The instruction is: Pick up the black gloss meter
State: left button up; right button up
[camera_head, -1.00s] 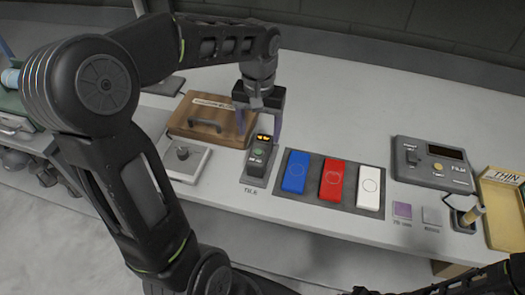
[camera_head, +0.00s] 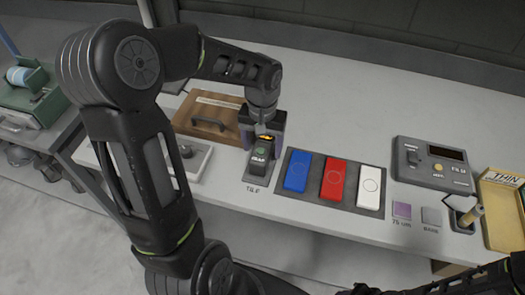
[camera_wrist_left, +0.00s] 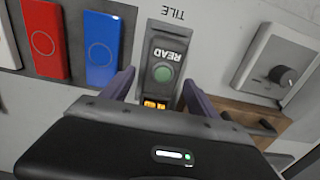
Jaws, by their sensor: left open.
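The black gloss meter (camera_head: 260,157) stands on a dark tile pad (camera_head: 257,182) on the bench, with a green button and a lit orange display. It also shows in the left wrist view (camera_wrist_left: 166,58), with READ lettering above the green button. My left gripper (camera_head: 262,143) is open at the display end of the meter. In the left wrist view its two purplish fingers (camera_wrist_left: 160,95) stand on either side of the meter's display end. Whether they touch it I cannot tell. My right gripper does not show; only a dark part of my arm is at the lower right.
A mat with blue (camera_head: 298,170), red (camera_head: 335,179) and white (camera_head: 370,186) blocks lies right of the meter. A wooden case (camera_head: 208,115) and a white knob unit (camera_head: 196,160) are at left. A grey film gauge (camera_head: 432,163) and yellow tray (camera_head: 500,206) are further right.

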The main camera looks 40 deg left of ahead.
pick_arm(q)
jog(key=shift+f, duration=0.45)
grip_shut()
dwell(0.8)
jog(key=shift+r, duration=0.1)
